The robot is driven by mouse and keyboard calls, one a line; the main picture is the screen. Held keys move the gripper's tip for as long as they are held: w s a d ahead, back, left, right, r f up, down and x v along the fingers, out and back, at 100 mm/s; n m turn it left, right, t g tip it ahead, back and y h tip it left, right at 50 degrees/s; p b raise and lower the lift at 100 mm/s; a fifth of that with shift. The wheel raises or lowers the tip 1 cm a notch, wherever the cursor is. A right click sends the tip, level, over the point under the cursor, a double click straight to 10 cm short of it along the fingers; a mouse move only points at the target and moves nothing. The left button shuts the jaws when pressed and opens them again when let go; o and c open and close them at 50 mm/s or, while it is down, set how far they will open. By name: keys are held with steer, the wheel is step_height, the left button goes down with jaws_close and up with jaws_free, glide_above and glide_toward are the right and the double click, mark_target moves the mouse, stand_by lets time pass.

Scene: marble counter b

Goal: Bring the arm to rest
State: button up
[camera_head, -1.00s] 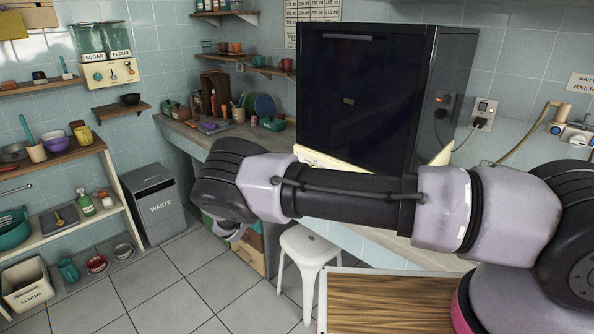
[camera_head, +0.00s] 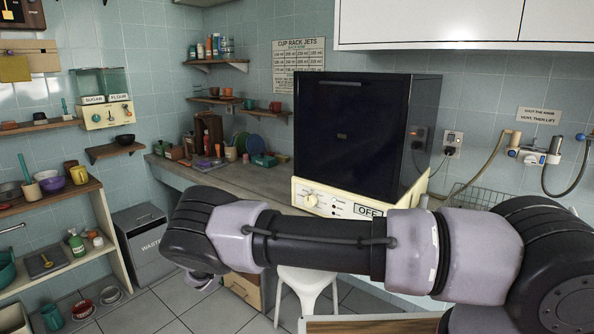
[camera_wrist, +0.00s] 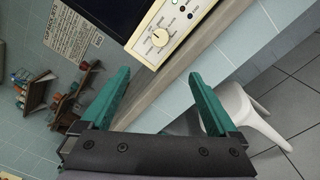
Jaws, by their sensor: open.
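My arm stretches across the lower part of the head view, from the right edge to the left. Its wrist end is in front of the counter and the stool, and the fingers there are mostly hidden behind it. In the wrist view, my gripper (camera_wrist: 158,100) shows two teal fingers spread wide apart. Nothing is between them, so it is open and empty. The fingers point toward the edge of the counter and the cream control panel of the dark machine.
A dark boxy machine (camera_head: 350,130) with a cream panel marked OFF stands on the counter (camera_head: 235,183). A white stool (camera_head: 306,283) stands below. A grey waste bin (camera_head: 141,245) and open shelves are at left. A hose (camera_head: 475,170) hangs on the right wall. Floor between is clear.

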steer(key=w+d+r+m+g, duration=0.3)
steer(key=d+r+m+g, duration=0.55)
steer(key=d+r, duration=0.45)
steer(key=s+d+r+m+g+y, duration=0.4)
steer(key=d+r+m+g+y, duration=0.1)
steer(key=d+r, duration=0.75)
steer(key=s+d+r+m+t+y, duration=0.1)
steer(key=s+d+r+m+y, duration=0.4)
steer(key=s+d+r, duration=0.6)
steer(key=s+r+m+t+y, duration=0.1)
steer(key=s+r, duration=0.3)
steer(key=s, duration=0.4)
steer(key=s+r+m+t+y, duration=0.2)
steer(key=s+r+t, duration=0.2)
steer(key=s, duration=0.3)
steer(key=shift+s, duration=0.35)
steer(key=shift+d, duration=0.1)
steer(key=shift+c, duration=0.3)
